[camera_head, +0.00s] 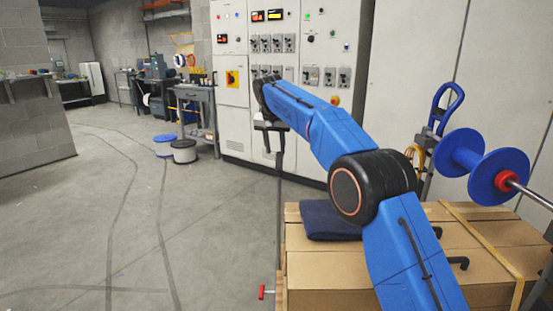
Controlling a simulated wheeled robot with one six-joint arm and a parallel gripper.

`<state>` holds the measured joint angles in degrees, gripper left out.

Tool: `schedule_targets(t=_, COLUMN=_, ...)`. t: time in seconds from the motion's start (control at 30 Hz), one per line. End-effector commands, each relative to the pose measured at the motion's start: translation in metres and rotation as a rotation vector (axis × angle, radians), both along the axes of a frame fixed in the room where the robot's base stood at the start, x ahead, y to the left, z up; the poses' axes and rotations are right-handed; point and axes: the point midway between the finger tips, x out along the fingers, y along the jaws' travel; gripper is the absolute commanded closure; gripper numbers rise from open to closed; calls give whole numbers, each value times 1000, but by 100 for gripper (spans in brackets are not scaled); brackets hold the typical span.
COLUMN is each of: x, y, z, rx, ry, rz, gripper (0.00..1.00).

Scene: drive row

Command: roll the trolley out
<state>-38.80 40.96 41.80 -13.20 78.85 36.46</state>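A load of cardboard boxes (335,272) stands close in front of me at the lower right, with folded dark blue cloth (325,221) on top. A thin dark upright bar (279,215) rises at its left edge, and a small red-ended lever (262,291) sticks out low beside it. These look like parts of the trolley, but its deck and wheels are hidden. My gripper (269,127) is at the top of the upright bar, pointing down. I cannot tell whether its fingers touch or close on the bar. My blue arm hides part of the boxes.
Grey control cabinets (236,121) line the back. A blue spool (480,165) on a metal rod and a blue handle (446,105) stand at the right. A grey workbench (197,108) and a black-and-white drum (184,152) stand farther left. The left floor (125,220) is clear.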

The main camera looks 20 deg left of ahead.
Motion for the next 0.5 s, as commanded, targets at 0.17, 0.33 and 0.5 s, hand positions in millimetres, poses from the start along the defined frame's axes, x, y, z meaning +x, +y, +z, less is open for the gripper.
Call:
schedule_targets(t=0.17, x=-13, y=-1, z=32, rx=1, ry=-2, rz=0, gripper=64)
schedule_targets(t=0.33, x=-20, y=-1, z=51, rx=1, ry=-2, rz=0, gripper=64)
schedule_targets(t=0.5, x=-24, y=-1, z=59, rx=0, ry=-1, rz=1, gripper=64)
